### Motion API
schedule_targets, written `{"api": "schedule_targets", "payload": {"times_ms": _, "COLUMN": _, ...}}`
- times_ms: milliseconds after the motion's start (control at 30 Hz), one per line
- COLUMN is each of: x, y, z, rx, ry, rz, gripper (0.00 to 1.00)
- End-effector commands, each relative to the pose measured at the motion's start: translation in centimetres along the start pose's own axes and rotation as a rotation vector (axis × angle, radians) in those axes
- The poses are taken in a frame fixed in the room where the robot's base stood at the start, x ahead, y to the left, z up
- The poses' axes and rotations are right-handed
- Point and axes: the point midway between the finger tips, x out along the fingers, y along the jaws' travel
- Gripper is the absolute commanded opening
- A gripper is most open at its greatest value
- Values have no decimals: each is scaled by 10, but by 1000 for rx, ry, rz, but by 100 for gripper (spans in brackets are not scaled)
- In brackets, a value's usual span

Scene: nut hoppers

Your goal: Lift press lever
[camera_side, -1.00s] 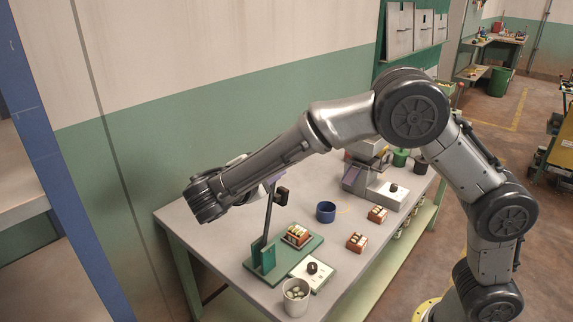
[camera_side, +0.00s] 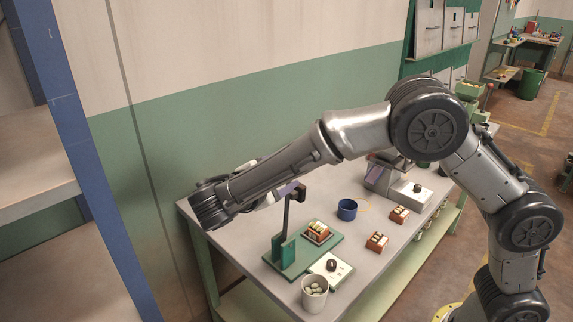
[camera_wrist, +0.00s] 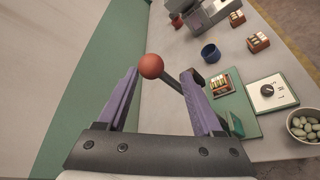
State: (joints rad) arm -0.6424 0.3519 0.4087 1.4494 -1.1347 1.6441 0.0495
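The press has a green base (camera_side: 328,243) and a dark upright post (camera_side: 286,215) with a black block (camera_side: 299,191) at its top. In the wrist view, its lever has a red ball knob (camera_wrist: 151,66) on a dark rod (camera_wrist: 173,84). My gripper (camera_wrist: 166,76) is open, its purple fingers on either side of the lever. The knob lies nearer the left finger, with a small gap. The rod runs toward the right finger; I cannot tell if they touch. In the side view, my gripper (camera_side: 284,189) is beside the post top, and the knob is hidden.
A small crate (camera_side: 317,232) sits on the press base. A dial box (camera_side: 331,267) and a cup of pale green pieces (camera_side: 314,292) stand in front. A blue cup (camera_side: 347,209), two small crates and a grey machine (camera_side: 380,178) stand farther along the bench. A wall runs behind.

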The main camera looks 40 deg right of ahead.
Motion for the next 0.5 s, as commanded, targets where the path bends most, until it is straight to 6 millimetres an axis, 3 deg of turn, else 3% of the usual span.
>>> {"api": "schedule_targets", "payload": {"times_ms": 500, "x": -3, "y": 3, "z": 3, "rx": 8, "ry": -3, "rz": -1, "gripper": 66}}
